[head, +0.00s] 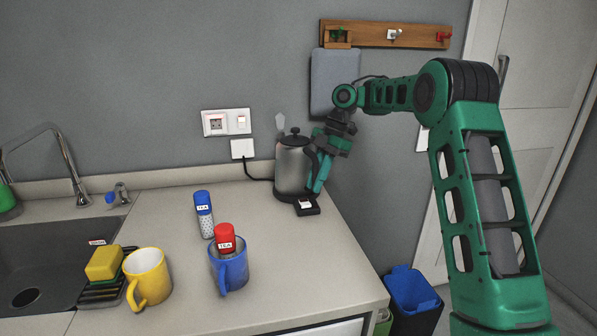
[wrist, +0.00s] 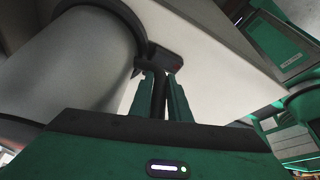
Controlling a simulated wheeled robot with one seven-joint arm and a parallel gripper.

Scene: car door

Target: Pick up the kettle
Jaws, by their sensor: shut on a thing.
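The kettle (head: 292,165) is silver with a black lid, black handle and black base. It stands upright at the back right of the counter, near the wall. In the wrist view its metal body (wrist: 80,65) fills the upper left. My gripper (head: 320,178) is at the kettle's right side, at the handle. In the wrist view my gripper (wrist: 161,95) has its two green fingers close together around the dark handle, shut on it. The fingers hide part of the handle in the head view.
A blue canister (head: 203,212), a blue mug (head: 230,270) with a red canister (head: 225,240) in it, and a yellow mug (head: 147,277) stand on the counter (head: 300,270). A sink (head: 50,255) is at left. A cord runs from the wall plug (head: 242,149) towards the kettle.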

